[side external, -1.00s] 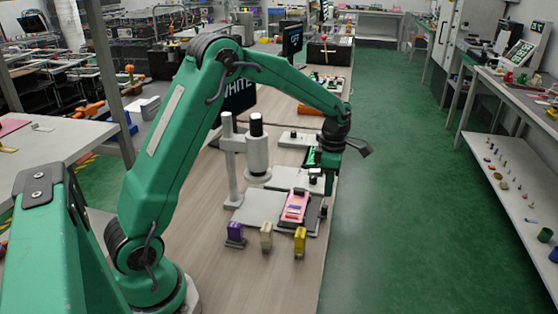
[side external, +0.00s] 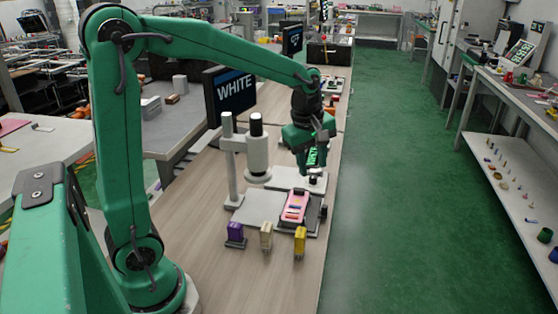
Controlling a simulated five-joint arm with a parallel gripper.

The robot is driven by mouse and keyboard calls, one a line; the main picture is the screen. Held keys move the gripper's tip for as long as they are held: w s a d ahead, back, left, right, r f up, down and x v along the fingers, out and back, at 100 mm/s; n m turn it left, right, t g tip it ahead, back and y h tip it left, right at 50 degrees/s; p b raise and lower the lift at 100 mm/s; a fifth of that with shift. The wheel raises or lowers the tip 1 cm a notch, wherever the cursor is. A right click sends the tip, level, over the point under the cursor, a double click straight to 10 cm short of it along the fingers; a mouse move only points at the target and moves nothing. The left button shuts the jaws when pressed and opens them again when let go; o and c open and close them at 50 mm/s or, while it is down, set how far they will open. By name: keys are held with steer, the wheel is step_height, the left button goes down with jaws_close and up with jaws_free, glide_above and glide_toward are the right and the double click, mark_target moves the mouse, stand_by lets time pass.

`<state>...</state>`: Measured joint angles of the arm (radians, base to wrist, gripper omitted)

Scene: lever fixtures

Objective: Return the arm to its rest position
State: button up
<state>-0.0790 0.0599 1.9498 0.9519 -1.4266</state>
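My gripper (side external: 313,168) hangs from my green arm, pointing down above the far part of the fixture on the wooden table. It is small in the view, and I cannot make out whether its fingers are open or shut. A pink block (side external: 295,206) lies on the fixture's grey base plate (side external: 262,207), nearer the camera than my gripper. A grey lever press (side external: 257,152) with a black-topped cylinder stands on a post left of my gripper, apart from it.
Purple (side external: 235,232), cream (side external: 266,235) and yellow (side external: 300,240) blocks stand in a row at the front of the fixture. A screen reading WHITE (side external: 232,93) stands behind the press. The wooden table (side external: 225,275) is bare toward the camera. Green floor (side external: 410,220) lies right.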

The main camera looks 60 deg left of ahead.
steer(key=s+d+r+m+t, duration=0.1)
steer(key=s+r+m, duration=0.1)
steer(key=s+m, duration=0.6)
steer(key=s+d+r+m+t, duration=0.1)
steer(key=s+d+m+t, duration=0.1)
steer(key=s+m, duration=0.7)
steer(key=shift+s+r+t, duration=0.3)
steer(key=shift+s+r, duration=0.05)
steer(key=shift+s, duration=0.15)
